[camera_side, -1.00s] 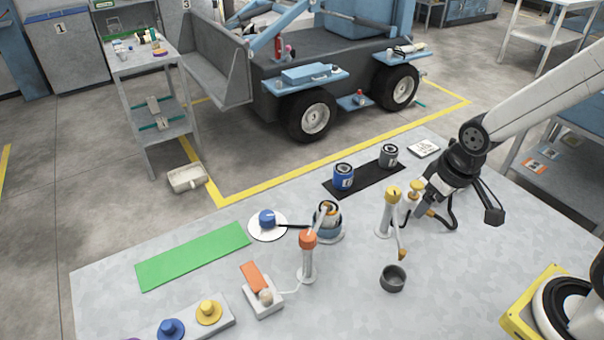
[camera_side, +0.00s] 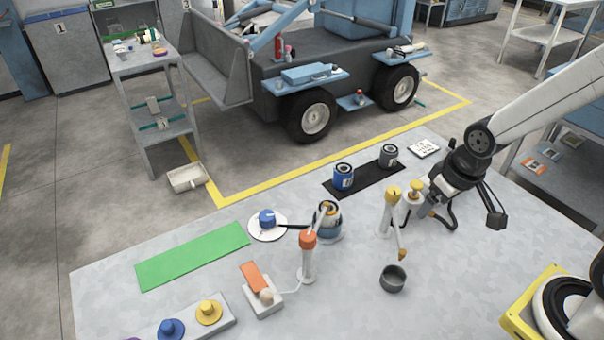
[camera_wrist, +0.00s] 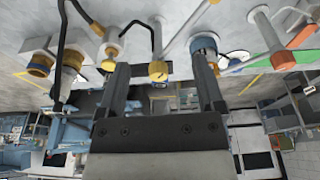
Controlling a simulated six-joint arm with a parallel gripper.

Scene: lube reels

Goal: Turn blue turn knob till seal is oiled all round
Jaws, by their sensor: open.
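The blue turn knob (camera_side: 267,215) sits on a white disc left of centre in the side view. A dark rod runs from it toward a round can (camera_side: 328,222) on a base, whose top bears the seal. The seal and any oil on it are too small to tell. An orange-topped post (camera_side: 308,240) reaches its spout over the can. My gripper (camera_side: 428,208) is at the right, beside a yellow-topped pump (camera_side: 412,201), well away from the knob. In the wrist view my gripper (camera_wrist: 160,64) is open, with a yellow cap (camera_wrist: 158,72) showing between its fingers.
A blue can (camera_side: 343,177) and a grey can (camera_side: 388,156) stand on a black mat behind. A green mat (camera_side: 193,257) lies clear at left.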

